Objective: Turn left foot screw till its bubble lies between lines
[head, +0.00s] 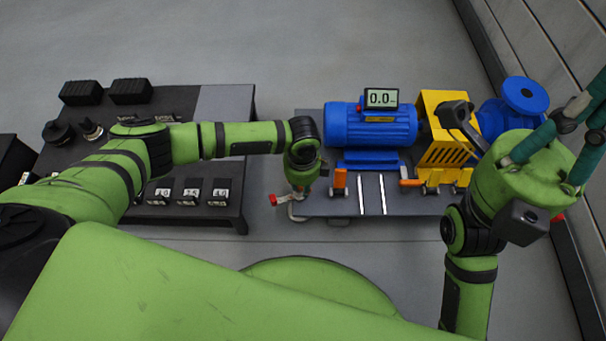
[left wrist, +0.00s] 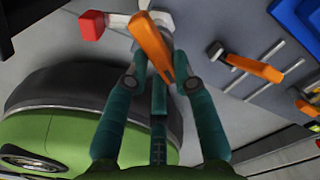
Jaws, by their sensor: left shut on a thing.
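My left gripper (head: 302,190) is at the front left corner of the dark skid plate (head: 400,205). In the left wrist view, its teal fingers (left wrist: 156,72) are shut on an orange handle (left wrist: 152,45), which I take to be the left foot screw's; my gripper mostly hides it in the head view. A red block (head: 272,199) on a pale bracket sits just left of it and shows in the left wrist view (left wrist: 91,26). I cannot make out a bubble. My right gripper (head: 592,118) is raised at the right edge, its fingers apart, tips partly cut off.
A blue motor (head: 368,125) with a display (head: 381,98) reading 0.0 stands on the skid. A yellow guard (head: 445,125) and blue pump (head: 522,95) lie right. Orange handles (head: 340,180) line its front. A dark bench (head: 225,105) with black blocks is left; a wall borders the right.

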